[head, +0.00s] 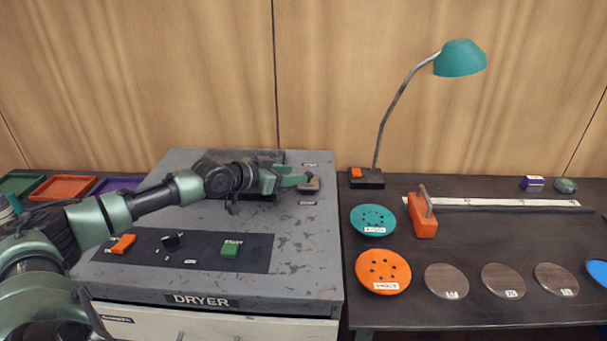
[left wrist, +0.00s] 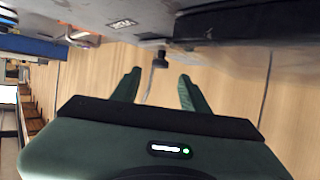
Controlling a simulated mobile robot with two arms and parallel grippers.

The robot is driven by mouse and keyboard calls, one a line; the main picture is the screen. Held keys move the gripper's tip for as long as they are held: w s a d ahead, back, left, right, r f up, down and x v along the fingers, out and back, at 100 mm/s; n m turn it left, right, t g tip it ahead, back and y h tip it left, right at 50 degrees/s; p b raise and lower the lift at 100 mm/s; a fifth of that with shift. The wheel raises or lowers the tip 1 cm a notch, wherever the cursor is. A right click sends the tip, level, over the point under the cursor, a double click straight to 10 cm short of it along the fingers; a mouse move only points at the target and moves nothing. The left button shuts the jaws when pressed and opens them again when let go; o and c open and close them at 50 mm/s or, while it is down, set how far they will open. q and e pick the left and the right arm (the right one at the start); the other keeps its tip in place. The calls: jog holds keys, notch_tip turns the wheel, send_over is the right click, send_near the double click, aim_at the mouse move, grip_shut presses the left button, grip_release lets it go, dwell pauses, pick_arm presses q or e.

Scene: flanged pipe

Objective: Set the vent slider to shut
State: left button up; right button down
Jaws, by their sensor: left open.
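The vent slider's small grey-brown knob (head: 312,185) sits near the right edge of the grey dryer top (head: 300,240). It stands between two small labels, one farther back and one nearer, both too small to read. My left gripper (head: 300,182) reaches in from the left, with its fingertips at the knob. In the left wrist view the dark knob (left wrist: 160,59) shows between the tips of the open left gripper (left wrist: 158,80), which holds nothing. The slider's track is mostly hidden by my arm. My right gripper is not in view.
A dark panel (head: 200,258) with an orange switch (head: 122,244), a black knob (head: 172,242) and a green button (head: 230,249) lies at the dryer's front. A dark table (head: 460,235) on the right holds a lamp (head: 460,58), discs and an orange-handled tool (head: 422,216).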

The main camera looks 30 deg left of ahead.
aim_at(307, 174)
pick_arm(q)
jog(key=x, duration=0.5)
jog(key=shift+p, duration=0.35)
grip_shut()
dwell(1.1)
